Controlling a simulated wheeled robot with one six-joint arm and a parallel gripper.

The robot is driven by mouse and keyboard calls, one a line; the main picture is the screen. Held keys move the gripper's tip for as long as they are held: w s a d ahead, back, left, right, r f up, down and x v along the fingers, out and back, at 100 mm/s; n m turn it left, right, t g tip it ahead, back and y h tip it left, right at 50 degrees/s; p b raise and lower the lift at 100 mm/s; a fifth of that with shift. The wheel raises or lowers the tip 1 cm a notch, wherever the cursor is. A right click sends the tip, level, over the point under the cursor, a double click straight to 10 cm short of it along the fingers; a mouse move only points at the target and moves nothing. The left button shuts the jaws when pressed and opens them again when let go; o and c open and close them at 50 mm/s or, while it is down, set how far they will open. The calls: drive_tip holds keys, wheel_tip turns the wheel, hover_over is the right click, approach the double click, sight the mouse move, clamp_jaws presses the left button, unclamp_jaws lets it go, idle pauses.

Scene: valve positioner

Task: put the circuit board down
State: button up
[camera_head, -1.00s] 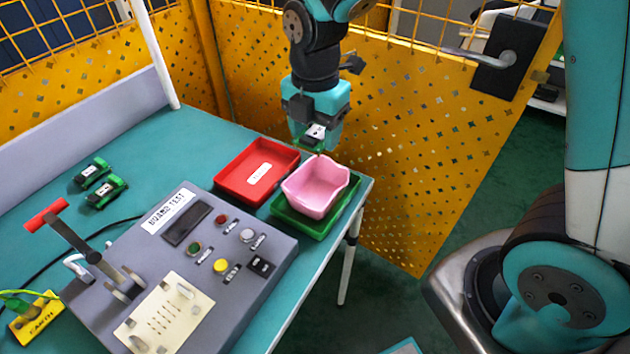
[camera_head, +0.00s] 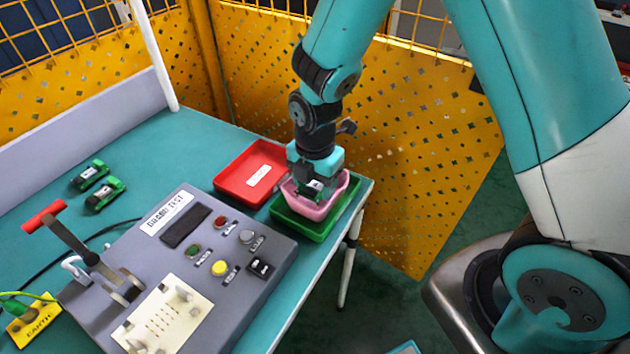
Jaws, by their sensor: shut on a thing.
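My gripper (camera_head: 316,190) is down at the pink bin (camera_head: 342,191), with its fingertips inside the rim. It is shut on a circuit board (camera_head: 318,186), of which a small green and white part shows between the fingers. The rest of the board is hidden by the gripper and the bin wall. I cannot tell if the board touches the bin floor. The pink bin stands in the green tray (camera_head: 300,225) at the table's right corner.
A red tray (camera_head: 232,186) with a white label is just left of the pink bin. The grey board test box (camera_head: 255,285) with a lever (camera_head: 70,238) stands in front. A yellow mesh fence (camera_head: 400,130) stands behind.

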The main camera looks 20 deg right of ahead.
sight(315, 185)
drive_tip(key=shift+f+b, duration=0.35)
drive_tip(key=shift+f, duration=0.25)
drive_tip(key=o, duration=0.6)
drive_tip(key=shift+o, duration=0.2)
drive_tip(key=shift+r, duration=0.1)
wheel_tip(315, 185, up, 12)
drive_tip(key=s+a+r+m+y, duration=0.2)
drive_tip(key=s+r+m, duration=0.3)
drive_tip(key=s+m, duration=0.4)
drive_tip(key=s+a+r+m+y, duration=0.2)
drive_tip(key=s+r+m, duration=0.4)
drive_tip(key=s+m, duration=0.3)
drive_tip(key=shift+p, duration=0.35)
